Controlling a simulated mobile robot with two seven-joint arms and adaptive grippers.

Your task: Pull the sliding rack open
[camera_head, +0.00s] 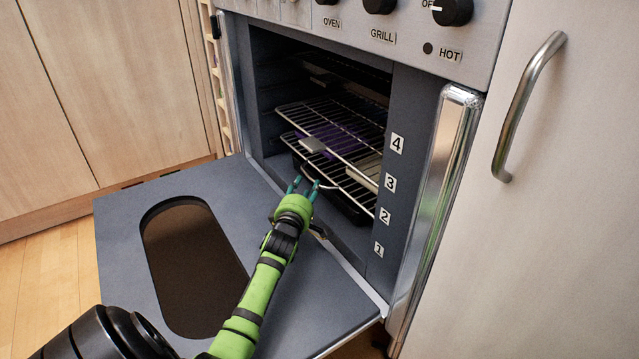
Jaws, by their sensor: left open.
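The oven (415,120) stands with its door (120,232) folded down and open. Inside, a wire sliding rack (325,118) sits at the upper level, near the 4 label. Its front edge is near the oven mouth. Below it are more wires and a dark tray (350,208). My left gripper (303,186) is at the oven mouth, fingers pointing in, beside the front of the lower wires. It is open. I cannot tell whether its fingers touch a wire. My right gripper is not in view.
A metal handle (527,105) sits on the pale panel at right. Control knobs (380,5) are above the oven. Number labels run down the right inner frame. Wooden cabinets (110,80) stand at left. The lowered door lies under my left arm.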

